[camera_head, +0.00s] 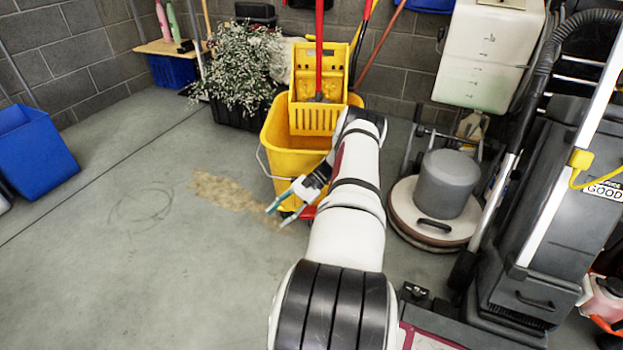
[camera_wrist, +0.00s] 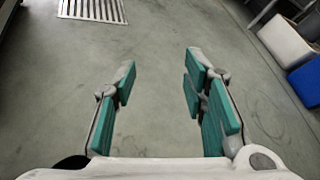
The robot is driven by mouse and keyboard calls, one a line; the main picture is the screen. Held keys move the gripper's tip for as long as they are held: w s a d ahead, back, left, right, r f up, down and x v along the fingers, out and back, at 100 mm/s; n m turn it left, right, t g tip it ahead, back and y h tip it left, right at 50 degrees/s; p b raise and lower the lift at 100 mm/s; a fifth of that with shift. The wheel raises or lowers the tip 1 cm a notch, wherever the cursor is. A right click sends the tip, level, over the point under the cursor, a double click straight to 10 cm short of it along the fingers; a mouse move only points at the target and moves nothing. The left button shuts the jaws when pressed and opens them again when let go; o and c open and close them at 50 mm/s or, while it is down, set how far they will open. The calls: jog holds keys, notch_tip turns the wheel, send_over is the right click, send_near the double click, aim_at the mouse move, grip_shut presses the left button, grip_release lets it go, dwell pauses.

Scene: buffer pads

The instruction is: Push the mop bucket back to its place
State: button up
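The yellow mop bucket (camera_head: 285,162) stands upright on the floor beyond my arm in the head view. It has a yellow wringer (camera_head: 318,85) on top, a wire handle at its left side and a red mop handle (camera_head: 320,40) rising from it. My arm hides its right part and much of its base. My gripper (camera_head: 282,212) is in front of the bucket's lower left part; I cannot tell whether it touches. In the wrist view my gripper (camera_wrist: 158,72) is open, with nothing between its teal fingers. The bucket does not show there.
A faint ring (camera_head: 143,204) and a brown patch (camera_head: 228,194) mark the floor left of the bucket. A floor machine (camera_head: 436,205) stands to the right, a potted plant (camera_head: 238,70) behind left. A blue bin (camera_head: 35,152) is far left. The left floor is open.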

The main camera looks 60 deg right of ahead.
jog(key=s+a+f+n+g, duration=0.1)
jog(key=s+a+f+g, duration=0.55)
jog(key=a+g, duration=0.2)
jog(key=s+d+f+n+g+h+p, duration=0.1)
jog(key=s+d+f+n+g+h, duration=0.15)
jog(key=s+g+h, duration=0.65)
jog(key=w+d+r+n+g+h+p, duration=0.1)
jog(key=w+d+r+n+g+h, duration=0.3)
jog(key=d+h, duration=0.55)
jog(key=w+d+r+n+t+h, duration=0.1)
jog(key=w+r+n+t+h, duration=0.1)
jog(key=w+t+h, duration=0.35)
jog(key=w+r+n+t+h, duration=0.1)
jog(key=w+n+t+h, duration=0.2)
jog(key=w+h, duration=0.5)
jog(key=shift+y, duration=0.6)
jog(key=b+x, duration=0.1)
jog(key=x, duration=0.3)
jog(key=b+x, duration=0.1)
jog(key=x, duration=0.4)
jog(key=w+b+x, duration=0.1)
jog(key=x, duration=0.3)
jog(key=shift+d+r, duration=0.25)
jog(key=shift+d, duration=0.3)
grip_shut()
